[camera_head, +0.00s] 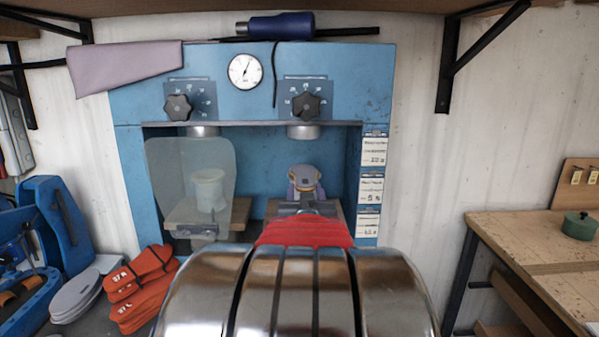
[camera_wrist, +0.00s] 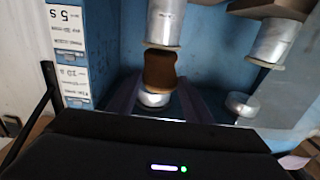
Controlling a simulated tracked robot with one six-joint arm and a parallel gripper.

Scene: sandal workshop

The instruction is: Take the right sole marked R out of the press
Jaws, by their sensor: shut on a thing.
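The blue press (camera_head: 378,90) stands ahead with two bays. My gripper (camera_head: 306,187) reaches into its right bay, below the right ram (camera_head: 303,132). It is shut on a small tan-brown sole (camera_head: 306,173). The wrist view is upside down; there the sole (camera_wrist: 160,70) shows brown between the two dark fingers, by a metal post (camera_wrist: 165,22). I cannot tell whether the sole touches the post. No R mark is readable. My arm hides much of the right bay's lower part.
A clear guard (camera_head: 165,165) covers the left bay, with a pale last (camera_head: 208,190) behind it. Orange soles (camera_head: 140,290) and grey soles (camera_head: 82,290) lie at lower left, by blue racks (camera_head: 62,215). A wooden bench (camera_head: 520,240) stands at right.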

